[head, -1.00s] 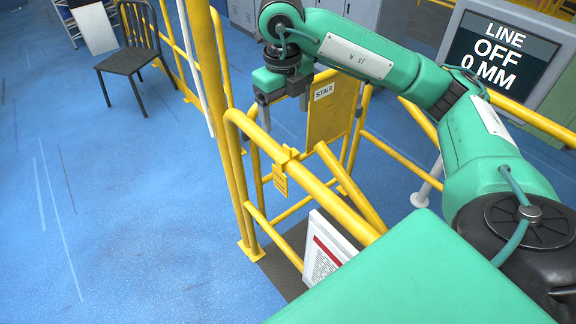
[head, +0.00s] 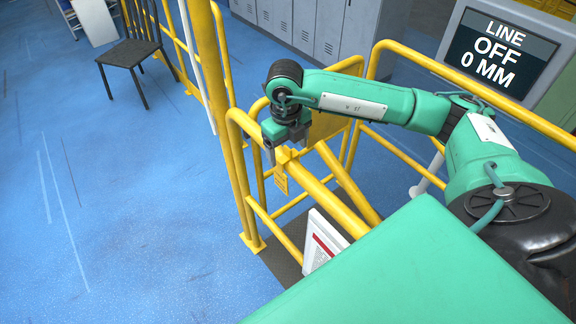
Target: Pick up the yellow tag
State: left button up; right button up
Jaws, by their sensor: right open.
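The yellow tag (head: 281,181) hangs below a yellow rail, from a yellow clip-like piece at the rail. Small dark print shows on it. My right gripper (head: 286,152) is open and empty, pointing down just above the rail and the top of the tag. In the picture its fingers overlap the rail by the tag's upper end. I cannot tell whether they touch it. My left gripper is not in view.
A white notice board (head: 322,240) stands low in front. A screen (head: 490,55) reads LINE OFF 0 MM. A dark chair (head: 133,55) stands far left on open blue floor.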

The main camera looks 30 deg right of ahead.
jog(key=shift+f, duration=0.45)
jog(key=c, duration=1.3)
